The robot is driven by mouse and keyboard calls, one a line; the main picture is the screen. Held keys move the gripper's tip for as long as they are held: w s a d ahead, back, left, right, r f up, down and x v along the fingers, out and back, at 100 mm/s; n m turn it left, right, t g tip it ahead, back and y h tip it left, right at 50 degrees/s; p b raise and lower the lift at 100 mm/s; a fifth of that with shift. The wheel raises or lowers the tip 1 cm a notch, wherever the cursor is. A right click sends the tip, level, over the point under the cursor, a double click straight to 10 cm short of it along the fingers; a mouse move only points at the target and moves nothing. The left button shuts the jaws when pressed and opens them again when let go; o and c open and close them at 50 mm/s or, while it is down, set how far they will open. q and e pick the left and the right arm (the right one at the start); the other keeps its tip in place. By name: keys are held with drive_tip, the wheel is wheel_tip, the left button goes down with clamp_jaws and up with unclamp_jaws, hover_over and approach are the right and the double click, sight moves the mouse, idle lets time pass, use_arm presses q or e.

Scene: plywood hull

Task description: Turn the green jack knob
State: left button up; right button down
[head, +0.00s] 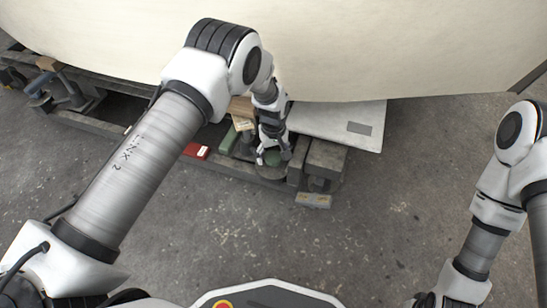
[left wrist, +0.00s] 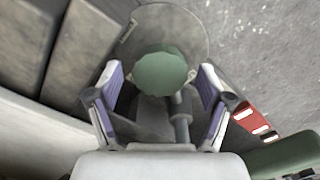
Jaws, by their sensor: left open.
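The green jack knob (left wrist: 163,74) shows in the left wrist view as a round, faceted green head on a grey jack with a round base plate. My left gripper (left wrist: 160,88) is open, with one pad on each side of the knob. Small gaps show between the pads and the knob. In the head view my left gripper (head: 273,156) points down at the jack under the hull edge, and the knob (head: 271,158) is partly hidden by the fingers.
The pale hull (head: 390,50) hangs close above my left wrist. Timber beams (head: 323,155) stand right beside the jack. A red item (head: 197,151) and a green block (head: 229,137) lie to its left. A grey block (head: 313,201) lies in front. The concrete floor (head: 400,220) is clear.

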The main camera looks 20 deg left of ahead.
use_arm(q)
drive_tip(key=c, duration=1.2)
drive_tip(key=shift+o, duration=0.2)
drive_tip(key=shift+r, duration=0.1)
drive_tip(key=m+p, duration=0.3)
drive_tip(key=shift+r, duration=0.15)
drive_tip(key=m+p, duration=0.3)
drive_tip(key=m, duration=0.1)
drive_tip(key=shift+m, duration=0.3)
drive_tip(key=m+p, duration=0.2)
drive_tip(key=m, duration=0.3)
drive_tip(key=m+p, duration=0.1)
drive_tip(key=m, duration=0.4)
drive_tip(key=shift+f, duration=0.2)
